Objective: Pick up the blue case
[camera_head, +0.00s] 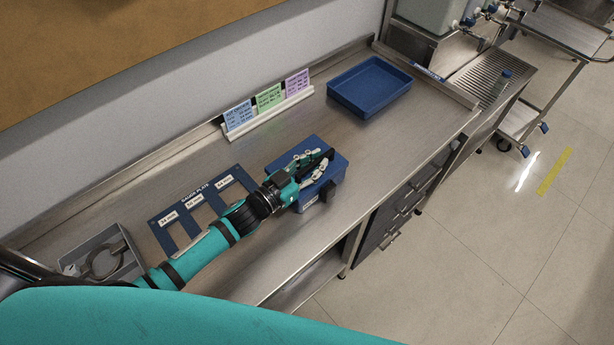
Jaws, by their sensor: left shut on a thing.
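The blue case (334,172) is a box with a dark handle or latch on its front side, and it is on the steel counter (400,128). My left arm reaches in from the lower left, and my left gripper (322,158) is over the top of the case. The gripper is shut on the case at its top; the fingers hide part of the lid, and the exact grip spot is hard to see. I cannot tell whether the case is lifted off the counter. My right gripper is not in view.
A blue tray (371,87) stands at the counter's back right. Coloured cards (268,99) stand along the wall. A blue gauge plate (199,196) with slots lies left of the case. A grey bin (85,262) with a ring-like part is further left. Bare counter lies between case and tray.

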